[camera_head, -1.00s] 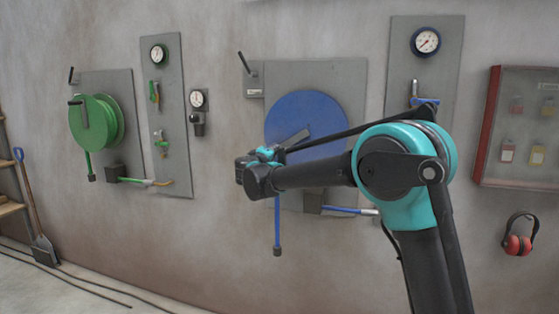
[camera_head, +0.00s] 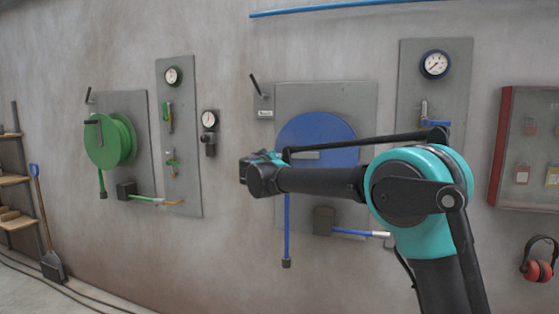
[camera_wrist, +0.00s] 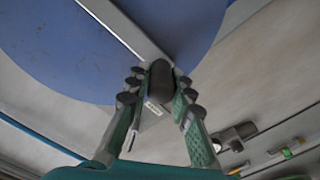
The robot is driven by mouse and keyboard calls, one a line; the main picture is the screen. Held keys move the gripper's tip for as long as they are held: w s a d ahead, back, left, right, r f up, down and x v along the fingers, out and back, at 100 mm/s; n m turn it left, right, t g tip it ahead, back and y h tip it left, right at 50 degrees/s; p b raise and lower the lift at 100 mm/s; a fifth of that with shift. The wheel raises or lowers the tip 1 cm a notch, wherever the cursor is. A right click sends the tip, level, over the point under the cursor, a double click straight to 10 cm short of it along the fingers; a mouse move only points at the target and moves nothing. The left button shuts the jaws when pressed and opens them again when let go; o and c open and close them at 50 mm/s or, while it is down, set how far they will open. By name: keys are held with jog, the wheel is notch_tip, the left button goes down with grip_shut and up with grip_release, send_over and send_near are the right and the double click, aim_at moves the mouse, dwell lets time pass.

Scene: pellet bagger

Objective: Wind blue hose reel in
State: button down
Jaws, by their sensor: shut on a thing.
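The blue hose reel (camera_head: 316,132) is mounted on a grey wall panel, partly hidden behind my arm in the head view. Its disc (camera_wrist: 60,45) fills the upper left of the wrist view, crossed by a grey crank arm (camera_wrist: 125,30). My gripper (camera_wrist: 160,95) is shut on the dark crank handle (camera_wrist: 161,80) at the end of that arm. In the head view the fingers are hidden by my arm. A blue hose (camera_head: 287,225) hangs straight down below the reel with a dark end piece.
A green hose reel (camera_head: 109,140) is on the wall to the left. A small lever (camera_head: 254,84) stands at the blue panel's upper left. A gauge panel (camera_head: 432,85) and a red-framed cabinet (camera_head: 522,150) are to the right. A shovel (camera_head: 50,260) leans at the far left.

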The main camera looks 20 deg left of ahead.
dwell(0.3)
jog(key=c, duration=1.3)
grip_release()
jog(key=shift+s, duration=0.1)
jog(key=s, duration=1.2)
jog(key=shift+a, duration=0.15)
jog(key=shift+w, duration=0.1)
